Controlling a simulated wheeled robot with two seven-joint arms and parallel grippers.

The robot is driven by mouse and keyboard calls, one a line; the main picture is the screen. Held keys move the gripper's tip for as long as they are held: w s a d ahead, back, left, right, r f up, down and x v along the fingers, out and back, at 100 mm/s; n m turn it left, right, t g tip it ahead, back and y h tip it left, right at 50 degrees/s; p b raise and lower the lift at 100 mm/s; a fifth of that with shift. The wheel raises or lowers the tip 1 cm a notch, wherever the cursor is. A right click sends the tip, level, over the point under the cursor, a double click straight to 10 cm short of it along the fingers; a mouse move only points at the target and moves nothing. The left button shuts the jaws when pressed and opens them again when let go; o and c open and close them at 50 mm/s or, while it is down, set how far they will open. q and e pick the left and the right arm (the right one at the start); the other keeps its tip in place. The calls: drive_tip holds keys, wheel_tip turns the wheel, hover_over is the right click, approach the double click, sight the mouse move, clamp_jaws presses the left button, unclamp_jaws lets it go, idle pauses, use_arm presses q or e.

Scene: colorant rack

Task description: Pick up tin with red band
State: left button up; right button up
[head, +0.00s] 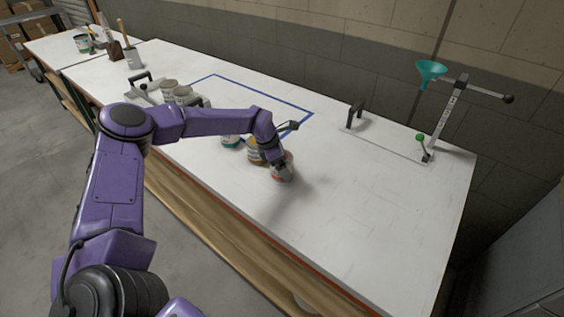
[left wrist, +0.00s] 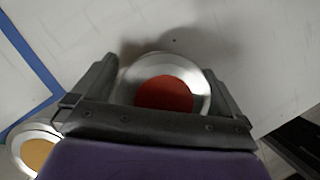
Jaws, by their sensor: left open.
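The tin with the red band (head: 282,173) stands on the white table, rightmost in a row of tins in the head view. From above, in the left wrist view, its silver rim and red top (left wrist: 165,92) show between my left gripper's fingers. My left gripper (head: 279,157) is over this tin, its fingers (left wrist: 160,88) open on either side of it. Whether they touch it I cannot tell. A yellow-orange banded tin (head: 255,152) stands just left, and a teal banded tin (head: 230,141) left of that. My right gripper is not in view.
The table (head: 380,210) is clear to the right and in front. A blue tape outline (head: 290,101) lies behind the tins. A dispenser stand with a teal funnel (head: 431,70) stands at the back right.

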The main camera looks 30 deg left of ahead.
use_arm(q)
drive_tip(key=shift+d+f, duration=0.1)
drive_tip(key=shift+d, duration=0.05)
drive_tip(key=c, duration=1.1)
drive_tip(key=shift+o, duration=0.2)
